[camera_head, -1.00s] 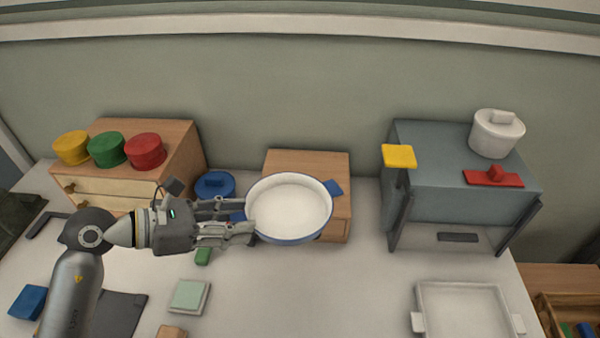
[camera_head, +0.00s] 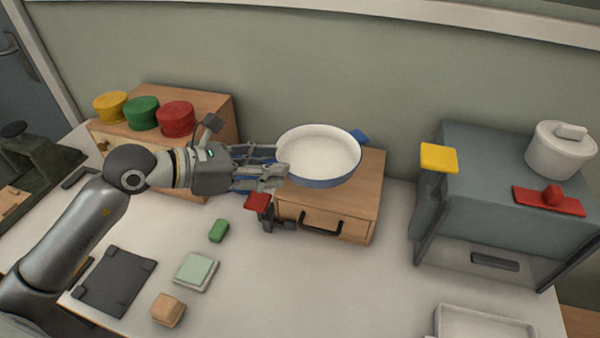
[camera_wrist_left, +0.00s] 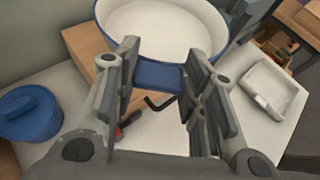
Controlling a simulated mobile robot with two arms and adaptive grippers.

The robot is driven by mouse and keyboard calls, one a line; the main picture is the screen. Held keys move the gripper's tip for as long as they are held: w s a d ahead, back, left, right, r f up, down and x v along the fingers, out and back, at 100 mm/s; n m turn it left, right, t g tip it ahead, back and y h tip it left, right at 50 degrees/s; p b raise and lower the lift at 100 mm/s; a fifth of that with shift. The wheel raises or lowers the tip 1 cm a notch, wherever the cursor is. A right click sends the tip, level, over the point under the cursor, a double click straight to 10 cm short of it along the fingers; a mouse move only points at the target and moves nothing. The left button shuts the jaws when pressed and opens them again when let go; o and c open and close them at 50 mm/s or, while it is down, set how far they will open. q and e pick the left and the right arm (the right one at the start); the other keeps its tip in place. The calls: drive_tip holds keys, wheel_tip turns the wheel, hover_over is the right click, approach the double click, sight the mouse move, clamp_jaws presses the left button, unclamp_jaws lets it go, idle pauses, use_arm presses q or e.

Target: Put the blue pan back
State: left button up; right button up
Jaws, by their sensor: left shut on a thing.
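The blue pan (camera_head: 318,158), white inside with a blue outer wall and two blue handles, is in the head view over the left part of a low wooden box with a drawer (camera_head: 350,203). My left gripper (camera_head: 277,172) reaches in from the left and is shut on the pan's near handle, which shows between the fingers in the left wrist view (camera_wrist_left: 158,76). The pan looks level. I cannot tell whether its base touches the box top. My right gripper is not in view.
A small red-topped clamp (camera_head: 265,207) stands at the box's front left. A blue lidded pot (camera_wrist_left: 30,113) is beside the gripper. A wooden cabinet with round lids (camera_head: 176,118) is left; a grey oven (camera_head: 500,190) is right.

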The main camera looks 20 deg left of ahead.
sight(278, 158)
use_arm(q)
drive_tip(key=w, duration=0.2)
drive_tip(key=w+d+f+p, duration=0.1)
drive_tip(key=shift+w, duration=0.4)
drive_tip(key=w+f, duration=0.2)
drive_tip(key=w+d+f, duration=0.1)
drive_tip(key=w+f, duration=0.1)
drive_tip(key=f, duration=0.1)
drive_tip(key=shift+w+f+p, duration=0.25)
drive_tip(key=shift+w+p, duration=0.05)
drive_tip(key=shift+w+d+f, duration=0.1)
drive_tip(key=shift+w+f, duration=0.2)
drive_tip(key=shift+f, duration=0.1)
drive_tip(key=f, duration=0.3)
drive_tip(key=shift+w+d+p, duration=0.1)
drive_tip(key=shift+w+p, duration=0.1)
drive_tip(key=shift+p, duration=0.2)
drive_tip(key=shift+f, duration=0.25)
drive_tip(key=shift+f, duration=0.2)
drive_tip(key=o, duration=1.3)
drive_tip(key=shift+s, duration=0.1)
